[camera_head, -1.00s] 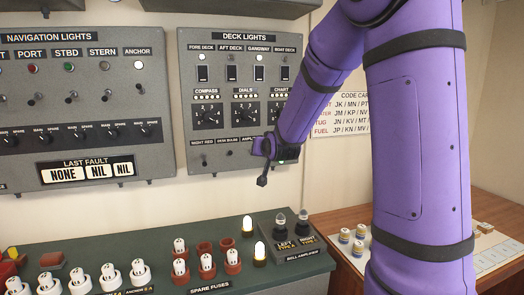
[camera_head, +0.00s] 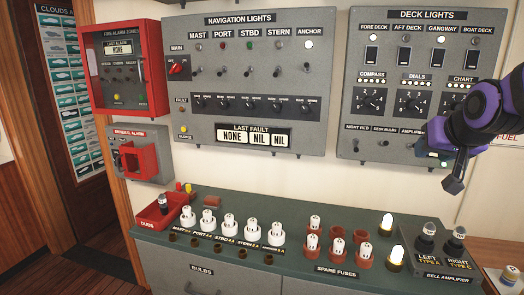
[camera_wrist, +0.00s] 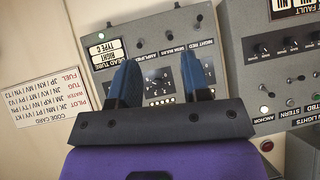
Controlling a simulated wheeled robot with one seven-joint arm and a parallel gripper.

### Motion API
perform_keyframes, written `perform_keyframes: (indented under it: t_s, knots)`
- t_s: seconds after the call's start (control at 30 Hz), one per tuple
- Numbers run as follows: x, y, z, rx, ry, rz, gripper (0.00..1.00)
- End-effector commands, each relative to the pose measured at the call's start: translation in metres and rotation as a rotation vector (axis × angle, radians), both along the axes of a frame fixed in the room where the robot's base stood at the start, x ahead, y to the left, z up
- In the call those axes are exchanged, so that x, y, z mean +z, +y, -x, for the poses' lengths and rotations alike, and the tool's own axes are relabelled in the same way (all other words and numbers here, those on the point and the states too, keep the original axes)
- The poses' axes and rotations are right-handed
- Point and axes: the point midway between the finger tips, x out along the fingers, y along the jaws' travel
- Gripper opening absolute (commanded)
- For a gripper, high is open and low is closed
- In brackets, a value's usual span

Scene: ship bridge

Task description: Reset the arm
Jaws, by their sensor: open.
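My gripper (camera_head: 455,178) is at the right of the head view, in front of the lower right of the deck lights panel (camera_head: 400,120). In the wrist view my gripper (camera_wrist: 160,85) shows two blue fingers standing apart, with nothing between them. Behind the fingers the wrist view shows the deck lights panel's lower part with a dial, upside down. My purple arm reaches in from the right edge of the head view and hides part of the panel's right side.
The navigation lights panel (camera_head: 262,145) is left of the deck lights panel. Below stands a green-topped cabinet (camera_head: 290,255) with white fuse holders (camera_head: 228,225), spare fuses and two bell amplifier tubes (camera_head: 430,235). A red fire alarm box (camera_head: 122,65) hangs at left. A code card (camera_wrist: 45,100) is on the wall.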

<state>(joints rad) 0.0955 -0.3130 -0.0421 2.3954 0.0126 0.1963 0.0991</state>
Motion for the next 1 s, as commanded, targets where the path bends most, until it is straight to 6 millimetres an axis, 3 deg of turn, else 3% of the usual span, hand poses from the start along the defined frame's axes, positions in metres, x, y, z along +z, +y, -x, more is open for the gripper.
perform_keyframes:
  t_s: [0.3, 0.5, 0.7, 1.0]
  knots:
    - [0.003, 0.044, 0.126, 0.140, 0.239, 0.026, 0.43]
    - [-0.004, 0.056, 0.186, 0.202, 0.356, 0.047, 0.43]
    - [-0.009, 0.059, 0.208, 0.223, 0.403, 0.054, 0.43]
    - [-0.009, 0.059, 0.208, 0.223, 0.403, 0.054, 0.43]
